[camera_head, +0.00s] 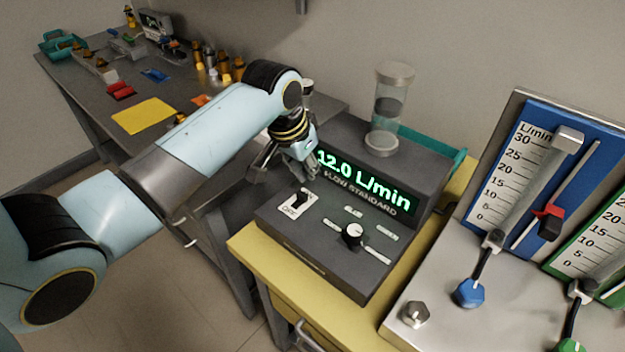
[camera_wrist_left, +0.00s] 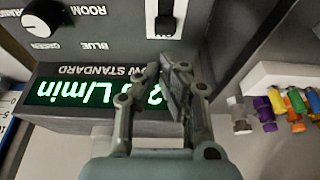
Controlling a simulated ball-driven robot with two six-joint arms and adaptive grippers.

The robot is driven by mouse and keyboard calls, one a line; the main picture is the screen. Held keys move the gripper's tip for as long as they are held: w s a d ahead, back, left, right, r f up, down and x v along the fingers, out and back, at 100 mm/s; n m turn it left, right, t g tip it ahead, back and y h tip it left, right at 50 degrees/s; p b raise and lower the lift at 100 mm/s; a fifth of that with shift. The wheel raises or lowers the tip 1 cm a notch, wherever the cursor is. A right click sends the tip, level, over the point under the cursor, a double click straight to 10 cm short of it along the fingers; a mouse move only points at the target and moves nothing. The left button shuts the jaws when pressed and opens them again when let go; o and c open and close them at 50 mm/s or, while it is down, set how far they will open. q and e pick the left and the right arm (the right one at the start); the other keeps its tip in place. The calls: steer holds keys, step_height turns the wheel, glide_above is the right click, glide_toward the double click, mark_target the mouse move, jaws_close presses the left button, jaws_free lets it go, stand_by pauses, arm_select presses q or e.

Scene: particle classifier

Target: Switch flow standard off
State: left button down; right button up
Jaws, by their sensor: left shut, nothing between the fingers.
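The flow standard (camera_head: 330,262) is a dark grey box on a yellow bench, its green display (camera_head: 360,180) lit with "12.0 L/min". Its switch (camera_head: 299,198) is a black toggle on a white plate with an OFF label on the near side. The switch also shows at the top of the wrist view (camera_wrist_left: 164,22). My left gripper (camera_head: 262,165) is shut and empty, apart from the switch and just beyond it, near the display's left end. In the wrist view its fingertips (camera_wrist_left: 166,68) are close together below the switch. My right gripper is not in view.
A black knob with a white top (camera_head: 352,235) sits right of the switch; a clear cylinder (camera_head: 389,105) stands on the box. At right is a panel with a blue flow meter (camera_head: 549,135). A cluttered grey table (camera_head: 85,85) stands at back left.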

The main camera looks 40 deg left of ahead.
mark_target(305, 193)
arm_select(q)
steer(key=shift+x, duration=2.3)
steer(key=shift+s+r+p, duration=0.15)
steer(key=shift+s+p, duration=0.9)
steer(key=shift+p, duration=0.2)
steer(key=shift+s+a, duration=0.1)
steer(key=shift+s, duration=0.2)
steer(key=shift+f, duration=0.25)
steer(key=shift+s, duration=0.1)
